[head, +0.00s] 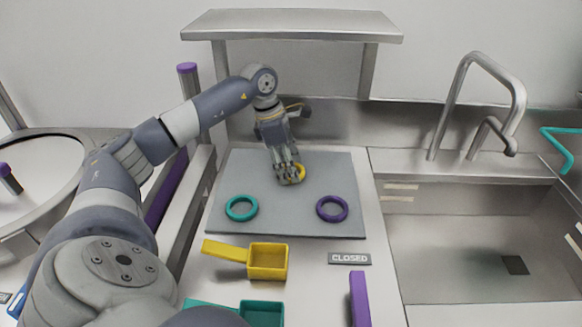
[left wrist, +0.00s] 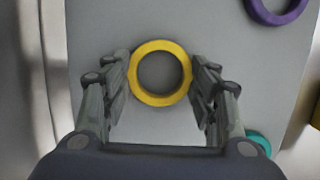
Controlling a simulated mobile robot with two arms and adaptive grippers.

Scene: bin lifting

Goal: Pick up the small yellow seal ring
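The small yellow seal ring (head: 300,172) lies at the back middle of the grey mat (head: 330,170), partly hidden by my left gripper in the head view. My left gripper (head: 289,180) points down over it. In the left wrist view, the yellow ring (left wrist: 134,88) sits between the two spread fingers of the gripper (left wrist: 161,70), one on each side. The fingers are very near its outer edge; I cannot tell whether they touch it. My right gripper is in neither view.
A teal ring (head: 230,214) and a purple ring (head: 321,215) lie nearer on the mat. In front are a yellow handled box (head: 267,272), a teal box (head: 262,318), a purple bar (head: 359,298) and a "CLOSED" sign (head: 349,259).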

